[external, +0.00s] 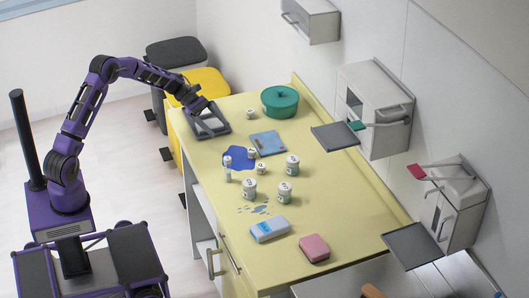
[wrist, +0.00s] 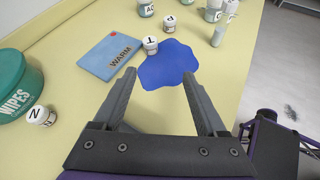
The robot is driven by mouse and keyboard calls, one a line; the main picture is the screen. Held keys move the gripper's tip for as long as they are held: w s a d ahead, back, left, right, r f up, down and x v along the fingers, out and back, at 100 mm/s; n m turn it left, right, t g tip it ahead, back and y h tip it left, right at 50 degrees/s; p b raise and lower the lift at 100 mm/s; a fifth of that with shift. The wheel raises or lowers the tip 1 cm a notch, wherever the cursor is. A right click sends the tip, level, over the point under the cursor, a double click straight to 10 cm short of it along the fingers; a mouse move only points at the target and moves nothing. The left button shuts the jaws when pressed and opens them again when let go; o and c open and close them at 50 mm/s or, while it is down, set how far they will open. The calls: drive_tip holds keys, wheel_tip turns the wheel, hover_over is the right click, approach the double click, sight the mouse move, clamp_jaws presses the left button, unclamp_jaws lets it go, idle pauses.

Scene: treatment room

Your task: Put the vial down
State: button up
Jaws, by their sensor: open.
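My gripper (external: 211,129) is open over the far left end of the yellow table. In the wrist view my gripper (wrist: 159,77) has its fingers wide apart with nothing between them. Several small white-capped vials stand on the table. One marked T (wrist: 150,45) is just beyond the fingertips, beside the blue patch (wrist: 168,66); it also shows in the external view (external: 252,153). One marked N (wrist: 40,116) stands at the left, near the green wipes tub (wrist: 14,84). One marked P (wrist: 168,23) stands farther off. I cannot tell which vial is meant.
A light-blue WARM pack (wrist: 110,55) lies left of the blue patch. A taller slim bottle (external: 228,168), several labelled jars (external: 292,165), a blue-white box (external: 270,229) and a pink block (external: 314,248) stand farther along. Wall cabinets (external: 374,110) line the right.

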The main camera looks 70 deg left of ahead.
drive_tip(key=shift+s+a+r+n+t, duration=0.15)
drive_tip(key=shift+a+n+t, duration=0.6)
drive_tip(key=shift+n, duration=0.45)
drive_tip(key=b, duration=0.1)
approach(251, 150)
drive_tip(key=x, duration=0.4)
drive_tip(key=shift+d+f, duration=0.1)
drive_tip(key=shift+f, duration=0.4)
drive_tip(key=shift+w+r+x, duration=0.1)
drive_tip(key=shift+r+x, duration=0.05)
drive_tip(key=shift+x, duration=0.8)
drive_tip(key=shift+w+r+x, duration=0.1)
drive_tip(key=shift+x, duration=0.9)
drive_tip(key=shift+w+r+x, duration=0.1)
drive_tip(key=shift+r+x, duration=0.05)
drive_tip(key=shift+x, duration=0.8)
drive_tip(key=shift+s, duration=0.1)
clamp_jaws()
